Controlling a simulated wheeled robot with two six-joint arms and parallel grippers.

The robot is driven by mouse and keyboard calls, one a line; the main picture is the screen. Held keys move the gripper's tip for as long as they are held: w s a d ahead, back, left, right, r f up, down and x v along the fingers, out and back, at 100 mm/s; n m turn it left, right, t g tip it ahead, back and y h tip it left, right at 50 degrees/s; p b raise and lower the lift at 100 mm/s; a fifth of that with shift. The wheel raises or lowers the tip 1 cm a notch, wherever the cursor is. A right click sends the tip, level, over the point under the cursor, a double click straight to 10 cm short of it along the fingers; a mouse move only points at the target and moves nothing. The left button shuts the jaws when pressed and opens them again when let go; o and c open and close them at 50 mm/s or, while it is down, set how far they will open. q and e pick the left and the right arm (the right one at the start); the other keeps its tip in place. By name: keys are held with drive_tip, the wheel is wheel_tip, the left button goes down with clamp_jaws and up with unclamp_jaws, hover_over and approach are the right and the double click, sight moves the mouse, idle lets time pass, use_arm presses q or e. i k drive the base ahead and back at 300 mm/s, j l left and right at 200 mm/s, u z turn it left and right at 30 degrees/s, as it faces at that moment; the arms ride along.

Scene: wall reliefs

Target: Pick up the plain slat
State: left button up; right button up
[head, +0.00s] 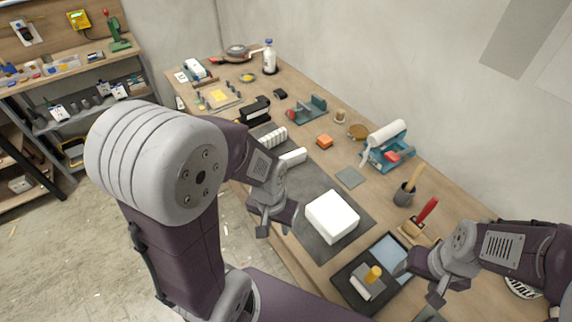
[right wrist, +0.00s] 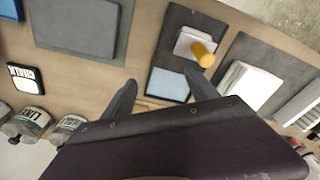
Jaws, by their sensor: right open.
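A plain white slat (head: 292,158) lies on the dark grey mat, beside a ribbed white piece (head: 272,138). My right gripper (head: 422,284) is open and empty near the dark tray at the front right. Its spread fingers also show in the right wrist view (right wrist: 160,76).
A large white block (head: 332,216) sits on the grey mat (head: 305,190). The dark tray (head: 343,284) holds a blue panel and a yellow cylinder (head: 373,273).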

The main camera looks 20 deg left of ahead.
sight(296, 157)
drive_tip(key=k+j+u, duration=0.45)
drive_tip(key=j, duration=0.15)
drive_tip(key=j+u, duration=0.25)
drive_tip(key=k+j+u, duration=0.1)
drive_tip(key=j+u, duration=0.15)
drive_tip(key=j, duration=0.15)
